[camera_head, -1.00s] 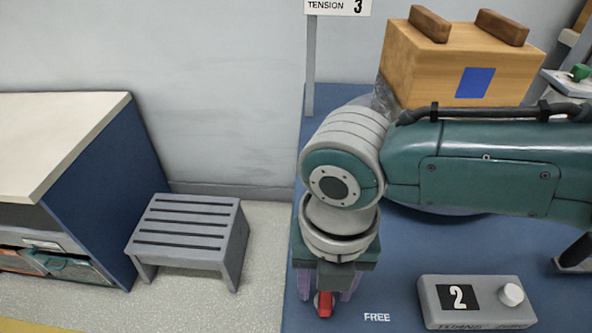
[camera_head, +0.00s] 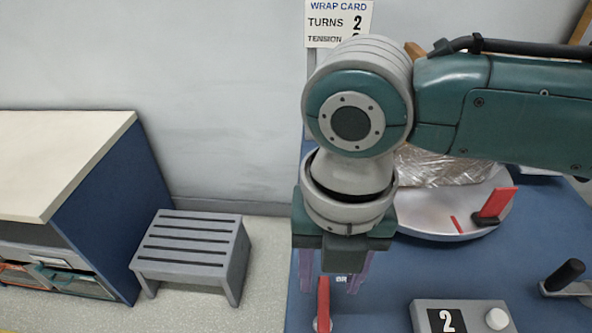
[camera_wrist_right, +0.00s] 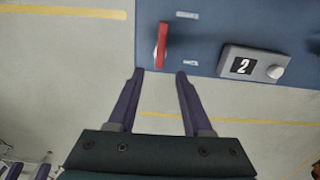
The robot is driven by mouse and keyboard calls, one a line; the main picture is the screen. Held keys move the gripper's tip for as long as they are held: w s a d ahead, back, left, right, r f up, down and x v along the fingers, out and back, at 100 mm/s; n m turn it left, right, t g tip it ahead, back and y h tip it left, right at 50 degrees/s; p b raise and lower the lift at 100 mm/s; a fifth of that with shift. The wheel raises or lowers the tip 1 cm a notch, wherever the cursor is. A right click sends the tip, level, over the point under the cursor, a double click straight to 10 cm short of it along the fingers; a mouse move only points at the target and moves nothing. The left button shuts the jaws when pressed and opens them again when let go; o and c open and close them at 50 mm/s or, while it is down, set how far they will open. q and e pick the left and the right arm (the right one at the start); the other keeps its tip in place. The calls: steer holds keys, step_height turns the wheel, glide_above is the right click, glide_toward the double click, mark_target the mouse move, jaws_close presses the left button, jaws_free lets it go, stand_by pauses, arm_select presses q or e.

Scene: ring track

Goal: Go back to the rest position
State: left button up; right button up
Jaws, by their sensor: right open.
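My right gripper (camera_head: 333,284) is open and empty, pointing down near the blue table's left edge in the head view. Its two purple fingers also show in the right wrist view (camera_wrist_right: 160,72), spread apart with nothing between them. A red lever (camera_head: 323,300) shows just below the fingers in the head view. In the right wrist view the lever (camera_wrist_right: 162,45) is beyond the fingertips, apart from them. A label beside the lever is partly hidden by a finger in the head view.
The table (camera_head: 388,283) carries a grey box marked 2 (camera_head: 462,317), a round turntable (camera_head: 425,215) with a red clamp (camera_head: 495,205), and a black-handled lever (camera_head: 568,276). A wrap card (camera_head: 338,15) stands behind. A grey step stool (camera_head: 190,250) and a cabinet (camera_head: 60,160) stand left.

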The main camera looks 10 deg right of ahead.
steer(key=shift+a, duration=0.1)
steer(key=s+a+r+m+t+y+p, duration=0.1)
steer(key=s+a+r+m+y+p, duration=0.15)
steer(key=r+m+p, duration=0.45)
steer(key=s+a+r+m+y+p, duration=0.2)
steer(key=s+a+r+m+p, duration=0.3)
steer(key=r, duration=0.3)
steer(key=s+d+r+m+t+h+p, duration=0.1)
steer(key=s+d+r+m+h+p, duration=0.15)
steer(key=d+r+m+p, duration=0.6)
steer(key=s+d+r+m+t+h+p, duration=0.25)
steer(key=d+r+m+p, duration=0.35)
steer(key=d+m, duration=0.4)
step_height(320, 180, up, 37)
steer(key=a+p, duration=0.1)
steer(key=p, duration=3.4)
steer(key=shift+s+f+g+y, duration=0.2)
steer(key=shift+g+y, duration=0.15)
steer(key=shift+g, duration=0.1)
steer(key=shift+m, duration=0.25)
